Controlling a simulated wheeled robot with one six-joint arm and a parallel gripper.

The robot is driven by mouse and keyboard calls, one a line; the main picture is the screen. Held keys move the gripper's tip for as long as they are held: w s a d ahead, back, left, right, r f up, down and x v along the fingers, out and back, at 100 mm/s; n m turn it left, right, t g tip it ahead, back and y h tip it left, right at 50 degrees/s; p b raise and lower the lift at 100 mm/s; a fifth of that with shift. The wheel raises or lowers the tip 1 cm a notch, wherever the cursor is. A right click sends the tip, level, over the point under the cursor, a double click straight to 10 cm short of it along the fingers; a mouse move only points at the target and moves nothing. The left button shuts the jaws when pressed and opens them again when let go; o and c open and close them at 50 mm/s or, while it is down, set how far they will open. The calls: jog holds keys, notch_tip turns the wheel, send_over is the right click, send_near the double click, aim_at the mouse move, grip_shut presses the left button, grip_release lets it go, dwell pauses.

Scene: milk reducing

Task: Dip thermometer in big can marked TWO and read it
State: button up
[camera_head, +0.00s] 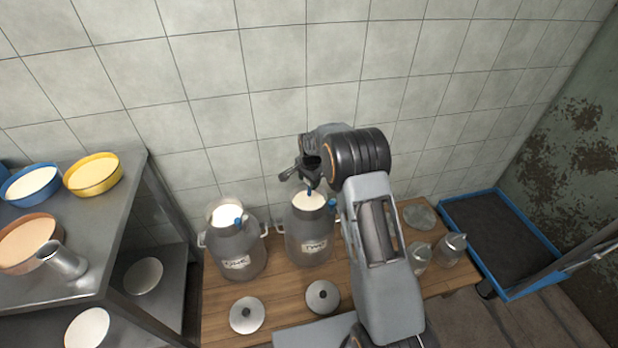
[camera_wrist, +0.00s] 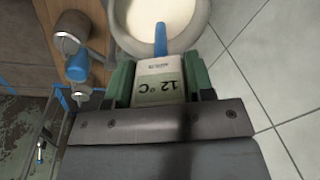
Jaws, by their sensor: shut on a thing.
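My gripper (camera_head: 309,178) is shut on a white thermometer with a blue probe; in the wrist view the thermometer (camera_wrist: 158,82) sits between the green finger pads. Its display shows "12 °C", upside down in that view. The blue probe (camera_wrist: 160,38) points over the white milk (camera_wrist: 155,12) in the can mouth. In the head view the blue part (camera_head: 309,192) is at the open mouth of the right big can (camera_head: 305,232), whose label seems to read TWO. I cannot tell how deep the tip is. Another big milk can (camera_head: 235,250) stands to its left.
Two round lids (camera_head: 247,314) (camera_head: 322,296) lie on the wooden bench (camera_head: 285,285) in front. Small jars (camera_head: 452,248) and a blue-rimmed tray (camera_head: 500,240) are at the right. A metal shelf (camera_head: 110,215) with bowls is at the left. A tiled wall (camera_head: 250,110) stands close behind.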

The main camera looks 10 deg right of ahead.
aim_at(309, 191)
jog(key=shift+f+b, duration=2.05)
jog(key=shift+f, duration=1.25)
jog(key=shift+r, duration=0.15)
jog(key=shift+r+p, duration=3)
jog(key=shift+r, duration=1.9)
jog(key=shift+n, duration=0.3)
